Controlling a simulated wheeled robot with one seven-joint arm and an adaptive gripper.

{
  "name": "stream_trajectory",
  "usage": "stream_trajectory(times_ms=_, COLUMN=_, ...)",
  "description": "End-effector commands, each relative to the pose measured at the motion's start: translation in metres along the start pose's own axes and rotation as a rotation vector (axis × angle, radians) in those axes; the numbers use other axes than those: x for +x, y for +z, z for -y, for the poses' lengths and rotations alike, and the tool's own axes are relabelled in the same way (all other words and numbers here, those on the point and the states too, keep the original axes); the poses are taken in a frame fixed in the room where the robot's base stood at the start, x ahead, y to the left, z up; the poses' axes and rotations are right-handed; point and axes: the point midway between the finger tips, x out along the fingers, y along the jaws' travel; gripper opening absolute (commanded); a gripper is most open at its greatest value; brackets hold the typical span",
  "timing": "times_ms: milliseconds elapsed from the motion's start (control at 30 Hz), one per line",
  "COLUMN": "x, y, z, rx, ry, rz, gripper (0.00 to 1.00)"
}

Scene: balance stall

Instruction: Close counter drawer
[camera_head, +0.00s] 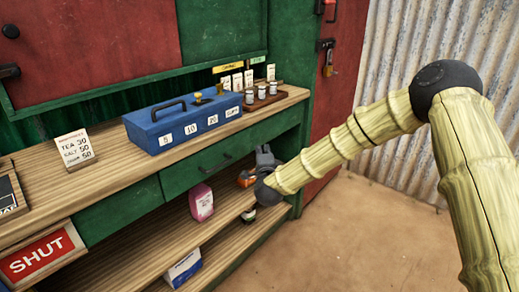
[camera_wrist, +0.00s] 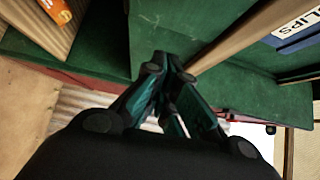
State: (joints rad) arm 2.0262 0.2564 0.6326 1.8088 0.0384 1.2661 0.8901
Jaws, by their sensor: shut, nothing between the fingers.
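My gripper (camera_head: 264,155) is at the right end of the drawer front, beyond the handle. In the wrist view my gripper (camera_wrist: 165,62) is shut and empty, its dark teal fingers together before a green panel (camera_wrist: 200,25). Contact with the panel cannot be told. The handle does not show in the wrist view.
On the wooden counter top (camera_head: 110,182) stand a blue cash box (camera_head: 170,137), a price card (camera_head: 75,149) and a rack of jars (camera_head: 262,97). A pink packet (camera_head: 201,203) and a blue-white box (camera_head: 184,268) are on the shelves below. Floor (camera_head: 370,230) at right is clear.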

Motion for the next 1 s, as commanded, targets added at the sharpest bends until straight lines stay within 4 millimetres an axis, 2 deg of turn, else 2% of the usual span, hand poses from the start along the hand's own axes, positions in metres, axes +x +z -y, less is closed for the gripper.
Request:
stream_trajectory(times_ms=33, x=-0.012, y=0.005, z=0.001, rx=0.0, ry=0.003, rz=0.007, gripper=0.0)
stream_trajectory(times_ms=200, x=-0.045, y=-0.003, z=0.0, rx=0.0, ry=0.004, rz=-0.002, gripper=0.0)
stream_trajectory(times_ms=400, x=-0.077, y=-0.004, z=0.0, rx=0.0, ry=0.003, rz=-0.004, gripper=0.0)
stream_trajectory(times_ms=700, x=-0.1, y=-0.002, z=-0.006, rx=-0.012, ry=0.013, rz=0.002, gripper=0.0)
stream_trajectory(times_ms=767, x=-0.105, y=-0.001, z=-0.018, rx=-0.034, ry=0.035, rz=0.014, gripper=0.0)
stream_trajectory(times_ms=867, x=-0.121, y=0.001, z=-0.053, rx=-0.106, ry=0.104, rz=0.051, gripper=0.0)
stream_trajectory(times_ms=1000, x=-0.158, y=0.0, z=-0.122, rx=-0.256, ry=0.243, rz=0.134, gripper=0.0)
